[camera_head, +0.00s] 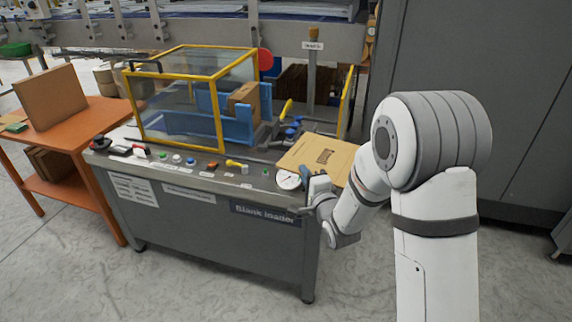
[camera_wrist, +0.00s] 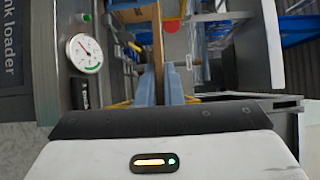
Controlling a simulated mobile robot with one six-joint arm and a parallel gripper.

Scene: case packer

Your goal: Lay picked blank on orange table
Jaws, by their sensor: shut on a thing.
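A flat brown cardboard blank (camera_head: 318,155) with a dark printed mark is over the right end of the blank loader. My gripper (camera_head: 306,184) is shut on its near edge, beside the round gauge. In the wrist view the blank (camera_wrist: 158,35) shows edge-on as a thin brown strip between the blue-grey fingers of my gripper (camera_wrist: 159,84). I cannot tell whether the blank touches the loader below. The orange table (camera_head: 102,118) stands at the far left, apart from my gripper. A brown cardboard piece (camera_head: 50,97) stands upright on it.
The grey blank loader (camera_head: 215,222) lies between my gripper and the table, with buttons, a gauge (camera_head: 288,180) and a yellow-framed guard (camera_head: 180,95) on top. A grey cabinet (camera_head: 480,70) stands behind my arm. Floor in front is clear.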

